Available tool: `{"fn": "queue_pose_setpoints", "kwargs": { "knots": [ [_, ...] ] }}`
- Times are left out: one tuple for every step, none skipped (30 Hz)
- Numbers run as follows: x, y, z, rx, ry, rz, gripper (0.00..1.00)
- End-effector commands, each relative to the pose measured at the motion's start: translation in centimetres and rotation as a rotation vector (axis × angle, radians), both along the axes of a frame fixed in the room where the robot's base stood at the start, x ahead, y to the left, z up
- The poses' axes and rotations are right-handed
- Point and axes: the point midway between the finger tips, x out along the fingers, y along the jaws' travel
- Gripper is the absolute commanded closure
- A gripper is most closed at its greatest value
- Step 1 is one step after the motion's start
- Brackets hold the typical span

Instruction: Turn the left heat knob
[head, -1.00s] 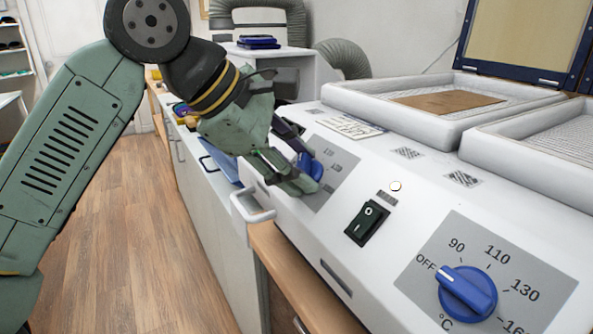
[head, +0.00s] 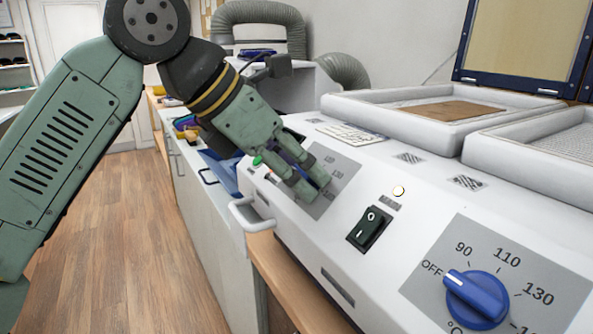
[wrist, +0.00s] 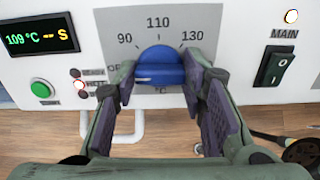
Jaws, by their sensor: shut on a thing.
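The left heat knob (wrist: 158,64) is blue and sits on a grey dial plate marked 90, 110 and 130 in the wrist view. Its raised grip bar lies about level across that picture. My gripper (wrist: 160,80) has one finger on each side of the knob and is shut on it. In the head view my gripper (head: 314,184) reaches down onto the left dial plate (head: 340,167), and its fingers hide the knob. A display (wrist: 38,37) left of the dial reads 109 °C.
The right heat knob (head: 477,298) stands near the front right, its white mark near OFF. A black main switch (head: 369,228) and a lit lamp (head: 398,191) sit between the dials. A green button (wrist: 41,90) is left of the knob. A white handle (head: 251,215) juts from the front.

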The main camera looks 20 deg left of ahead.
Motion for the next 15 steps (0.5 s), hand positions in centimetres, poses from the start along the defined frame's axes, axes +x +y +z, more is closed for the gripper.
{"fn": "queue_pose_setpoints", "kwargs": {
  "knots": [
    [0.02,0.04,0.02,-0.007,0.004,0.012,0.9],
    [0.01,0.03,0.02,-0.012,0.008,0.018,0.9],
    [0.02,0.03,0.02,-0.016,0.011,0.025,0.9],
    [0.03,0.03,0.03,-0.019,0.013,0.029,0.9],
    [0.02,0.03,0.04,-0.022,0.016,0.032,0.9],
    [0.02,0.03,0.04,-0.025,0.018,0.036,0.9],
    [0.03,0.03,0.04,-0.026,0.019,0.039,0.9],
    [0.03,0.03,0.04,-0.028,0.02,0.04,0.9],
    [0.02,0.03,0.05,-0.03,0.022,0.042,0.9],
    [0.02,0.03,0.05,-0.03,0.022,0.043,0.9],
    [0.02,0.03,0.05,-0.031,0.023,0.044,0.9],
    [0.03,0.03,0.06,-0.031,0.023,0.044,0.9],
    [0.03,0.03,0.06,-0.031,0.023,0.044,0.9],
    [0.03,0.03,0.06,-0.031,0.023,0.044,0.9],
    [0.03,0.03,0.06,-0.031,0.023,0.044,0.9]
  ]
}}
